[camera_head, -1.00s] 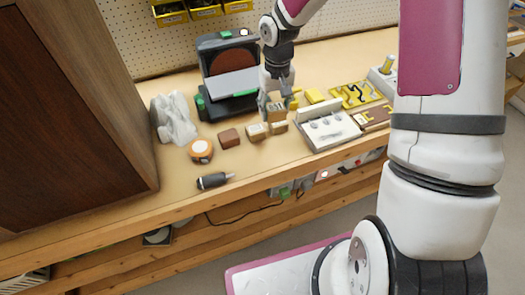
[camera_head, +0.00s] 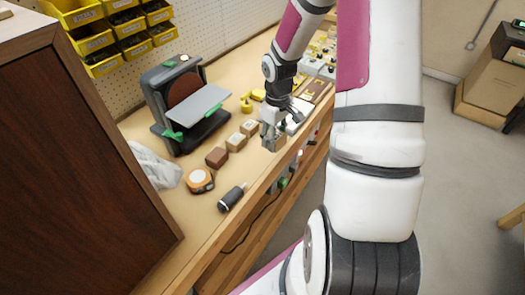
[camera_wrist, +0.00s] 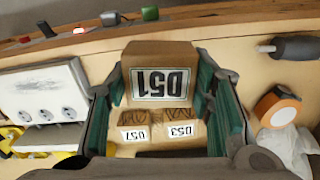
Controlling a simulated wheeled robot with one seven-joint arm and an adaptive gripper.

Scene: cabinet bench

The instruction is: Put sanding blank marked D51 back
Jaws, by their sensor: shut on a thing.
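The sanding blank marked D51 (camera_wrist: 160,62) is a tan block with a white label, upside down in the wrist view. My gripper (camera_wrist: 161,78) is shut on it, with a green-padded finger on each side. In the head view my gripper (camera_head: 272,134) holds the blank (camera_head: 272,144) near the bench's front edge. Two similar blanks, D57 (camera_wrist: 134,133) and D53 (camera_wrist: 180,129), show beyond it in the wrist view.
A disc sander (camera_head: 190,103) stands behind the row. An orange tape measure (camera_head: 199,180) and a black-handled tool (camera_head: 232,197) lie left of my gripper. A white panel with dials (camera_wrist: 45,95) is close by. A dark cabinet (camera_head: 85,170) fills the left.

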